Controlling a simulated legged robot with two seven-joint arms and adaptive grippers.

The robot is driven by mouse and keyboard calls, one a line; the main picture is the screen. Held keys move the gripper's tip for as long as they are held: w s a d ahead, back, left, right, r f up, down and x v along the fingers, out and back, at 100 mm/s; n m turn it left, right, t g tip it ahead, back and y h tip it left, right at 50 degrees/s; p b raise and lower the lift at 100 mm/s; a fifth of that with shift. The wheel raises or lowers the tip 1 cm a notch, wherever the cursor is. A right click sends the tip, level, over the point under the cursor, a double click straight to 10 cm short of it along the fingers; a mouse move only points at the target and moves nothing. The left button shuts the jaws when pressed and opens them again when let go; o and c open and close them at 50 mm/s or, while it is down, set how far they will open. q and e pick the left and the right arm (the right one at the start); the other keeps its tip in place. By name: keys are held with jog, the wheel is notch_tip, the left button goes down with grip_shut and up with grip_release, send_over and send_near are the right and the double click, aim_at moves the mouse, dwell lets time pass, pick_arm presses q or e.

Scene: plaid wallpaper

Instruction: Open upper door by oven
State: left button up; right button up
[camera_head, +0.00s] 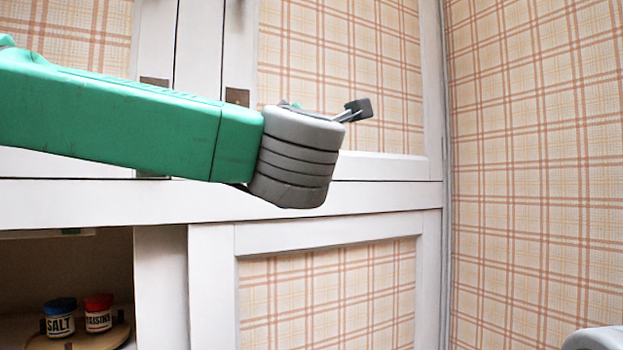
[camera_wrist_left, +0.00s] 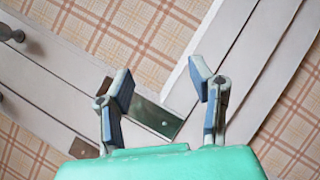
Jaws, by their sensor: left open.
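The upper cabinet door (camera_head: 345,55) has a white frame and a plaid panel, and looks shut. A second plaid-panelled upper door (camera_head: 65,32) is at the left. My left arm crosses in front of them, and its grey wrist hides much of my left gripper (camera_head: 340,112); one dark fingertip shows against the right door's panel. In the left wrist view my left gripper (camera_wrist_left: 162,88) is open and empty. A metal plate (camera_wrist_left: 150,117) on the white frame shows between and beyond its fingers. I cannot tell if they touch the frame.
Below is a lower plaid door (camera_head: 325,295). An open compartment at lower left holds a salt jar (camera_head: 60,317) and a raisins jar (camera_head: 98,312) on a round wooden stand (camera_head: 90,340). A plaid wall (camera_head: 535,170) stands at the right. Dark knobs (camera_wrist_left: 12,34) show in the wrist view.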

pick_arm(q)
jog(key=shift+a, duration=0.1)
